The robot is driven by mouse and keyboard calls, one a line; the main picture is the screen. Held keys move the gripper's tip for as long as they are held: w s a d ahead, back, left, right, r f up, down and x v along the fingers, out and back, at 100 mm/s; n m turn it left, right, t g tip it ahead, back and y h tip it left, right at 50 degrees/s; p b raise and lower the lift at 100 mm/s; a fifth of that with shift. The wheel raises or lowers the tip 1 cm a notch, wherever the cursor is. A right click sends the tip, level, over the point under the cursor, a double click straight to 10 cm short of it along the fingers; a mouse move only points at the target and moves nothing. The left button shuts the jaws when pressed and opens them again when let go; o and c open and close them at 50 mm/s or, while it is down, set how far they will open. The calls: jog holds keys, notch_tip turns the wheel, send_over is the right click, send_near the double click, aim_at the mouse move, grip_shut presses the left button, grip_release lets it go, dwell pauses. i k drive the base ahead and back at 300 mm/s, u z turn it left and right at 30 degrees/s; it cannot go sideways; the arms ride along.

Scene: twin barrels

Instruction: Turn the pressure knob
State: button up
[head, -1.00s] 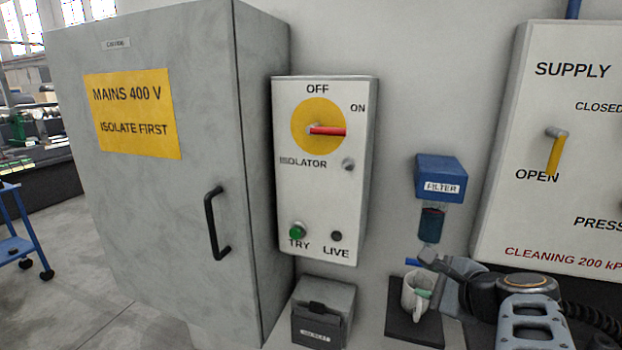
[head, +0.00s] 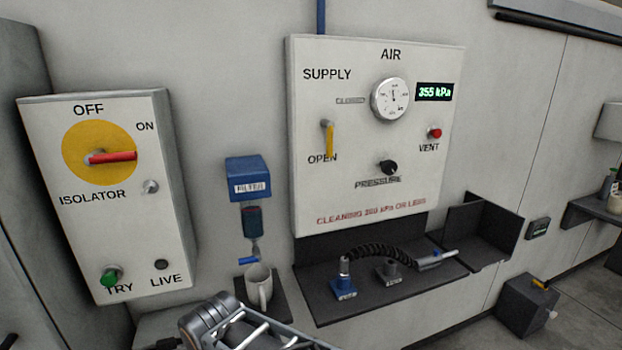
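The pressure knob (head: 388,167) is a small black knob above the PRESSURE label on the white air panel (head: 310,190). Its pointer is too small to read. The green display (head: 434,92) at the panel's upper right appears to read 355 kPa. The round gauge (head: 390,99) sits left of the display. The yellow supply lever (head: 330,140) hangs down toward OPEN. Red text at the panel's bottom reads cleaning 200 kPa or less. Part of my arm shows at the bottom, well below and left of the knob. My gripper is not visible, and nothing touches the knob.
The isolator box (head: 110,240) with a red handle stands at left. A dark shelf (head: 335,310) below the panel holds a coiled hose (head: 385,253) and fittings. The space before the panel is clear.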

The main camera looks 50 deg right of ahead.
aim_at(389, 167)
jog(key=z, duration=2.15)
